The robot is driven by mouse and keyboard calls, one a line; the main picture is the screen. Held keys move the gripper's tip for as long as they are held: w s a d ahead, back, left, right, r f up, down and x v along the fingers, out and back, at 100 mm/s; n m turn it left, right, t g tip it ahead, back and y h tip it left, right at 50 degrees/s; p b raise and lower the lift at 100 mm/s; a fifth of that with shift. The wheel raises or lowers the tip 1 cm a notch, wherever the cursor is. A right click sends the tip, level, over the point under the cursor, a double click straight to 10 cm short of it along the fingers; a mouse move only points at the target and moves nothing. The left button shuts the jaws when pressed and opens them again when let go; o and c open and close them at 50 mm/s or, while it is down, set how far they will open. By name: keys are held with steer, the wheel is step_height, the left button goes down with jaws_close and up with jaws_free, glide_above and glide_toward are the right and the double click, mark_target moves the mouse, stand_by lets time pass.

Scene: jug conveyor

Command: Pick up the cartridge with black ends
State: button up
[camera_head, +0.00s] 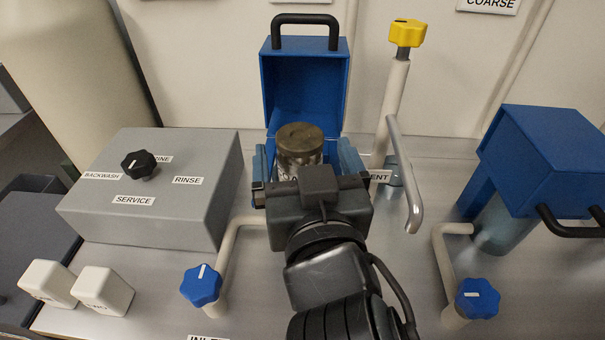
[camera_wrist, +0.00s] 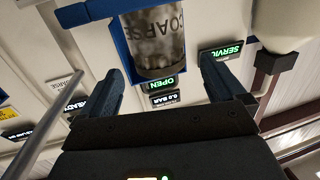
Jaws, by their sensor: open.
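A cartridge (camera_head: 300,147) stands upright in an open blue housing (camera_head: 305,85) at the back centre. Its top is dark brownish and its body is mottled grey. In the wrist view the cartridge (camera_wrist: 155,42) carries the word COARSE. Its lower part is hidden by my gripper in the head view, so I cannot tell the colour of its other end. My gripper (camera_head: 306,165) is open, with one blue finger on each side of the cartridge in the head view. In the wrist view my gripper (camera_wrist: 160,82) shows nothing held between its fingers.
A second blue housing (camera_head: 550,160) stands at the right. A yellow-knobbed pipe (camera_head: 407,33) and a grey lever (camera_head: 404,180) stand close right of the cartridge. A grey control box (camera_head: 150,190) is at left. Blue knobs (camera_head: 202,285) (camera_head: 477,298) and white blocks (camera_head: 103,290) sit in front.

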mark_target(297, 126)
steer(key=w, duration=0.2)
steer(key=w+p, duration=0.1)
steer(key=w, duration=0.1)
steer(key=w+a, duration=0.1)
steer(key=w, duration=0.1)
steer(key=shift+w+f+p, duration=0.2)
steer(key=shift+f+p, duration=0.05)
steer(key=shift+p, duration=0.1)
steer(key=shift+c, duration=0.3)
steer(key=c, duration=1.3)
steer(key=shift+c, duration=0.4)
steer(key=shift+r, duration=0.1)
